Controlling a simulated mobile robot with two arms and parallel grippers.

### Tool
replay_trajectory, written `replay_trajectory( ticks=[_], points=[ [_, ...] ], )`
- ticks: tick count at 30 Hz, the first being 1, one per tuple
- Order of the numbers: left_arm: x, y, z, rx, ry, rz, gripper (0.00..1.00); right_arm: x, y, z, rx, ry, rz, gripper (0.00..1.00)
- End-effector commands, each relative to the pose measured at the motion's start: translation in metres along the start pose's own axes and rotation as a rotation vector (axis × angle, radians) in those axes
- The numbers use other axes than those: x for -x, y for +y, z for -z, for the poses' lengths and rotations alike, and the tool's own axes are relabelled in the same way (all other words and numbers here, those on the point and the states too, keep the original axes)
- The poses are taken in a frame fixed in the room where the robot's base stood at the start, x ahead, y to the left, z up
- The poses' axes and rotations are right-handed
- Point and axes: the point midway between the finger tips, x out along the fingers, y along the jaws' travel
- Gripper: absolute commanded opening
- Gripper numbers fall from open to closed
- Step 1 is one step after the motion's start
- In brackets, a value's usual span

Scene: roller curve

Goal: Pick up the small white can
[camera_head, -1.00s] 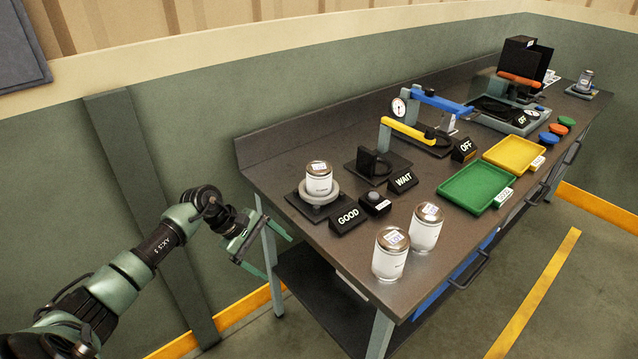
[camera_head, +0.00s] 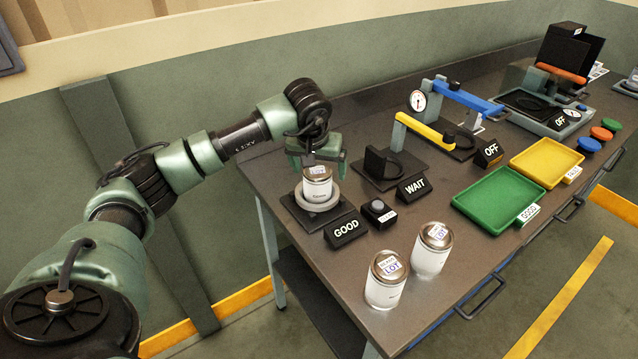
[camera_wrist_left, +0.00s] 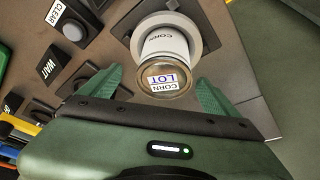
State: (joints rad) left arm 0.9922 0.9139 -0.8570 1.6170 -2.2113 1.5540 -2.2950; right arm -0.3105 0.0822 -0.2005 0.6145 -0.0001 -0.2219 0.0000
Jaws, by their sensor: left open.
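A small white can (camera_head: 317,187) with a metal lid stands upright in a grey ring stand (camera_head: 322,205) near the bench's left end. In the left wrist view the can (camera_wrist_left: 165,50) shows a "CORN LOT" label on its lid. My left gripper (camera_head: 318,165) is open just above the can, pointing down. In the left wrist view its green fingers (camera_wrist_left: 157,86) are spread on either side of the can's lid, apart from it. Two more white cans, one at the front edge (camera_head: 384,290) and one behind it (camera_head: 430,258), stand upright on the bench. My right gripper is not in view.
A "GOOD" sign (camera_head: 345,229), a small button box (camera_head: 378,213) and a "WAIT" sign (camera_head: 412,187) stand right of the can. A green tray (camera_head: 462,208) and yellow tray (camera_head: 514,164) lie farther right. The back wall is close behind.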

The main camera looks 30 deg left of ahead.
Motion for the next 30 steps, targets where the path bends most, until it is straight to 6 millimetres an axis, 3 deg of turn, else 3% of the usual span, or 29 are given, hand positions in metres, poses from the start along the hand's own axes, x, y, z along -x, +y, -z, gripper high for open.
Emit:
replay_trajectory(
  ticks=[6,10,19,28,30],
  points=[
    [-0.028,-0.006,-0.001,0.002,-0.006,0.001,0.91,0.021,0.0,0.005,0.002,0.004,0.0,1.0],
    [-0.046,-0.005,-0.001,0.002,-0.003,-0.001,0.91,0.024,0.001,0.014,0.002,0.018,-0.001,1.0],
    [-0.052,-0.005,-0.001,0.002,0.0,-0.002,0.91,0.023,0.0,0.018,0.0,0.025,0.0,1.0],
    [-0.051,-0.005,-0.001,0.002,0.0,-0.002,0.08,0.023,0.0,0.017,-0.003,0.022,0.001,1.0],
    [-0.051,-0.005,0.0,0.003,0.003,-0.003,0.03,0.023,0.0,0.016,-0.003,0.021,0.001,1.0]
  ],
)
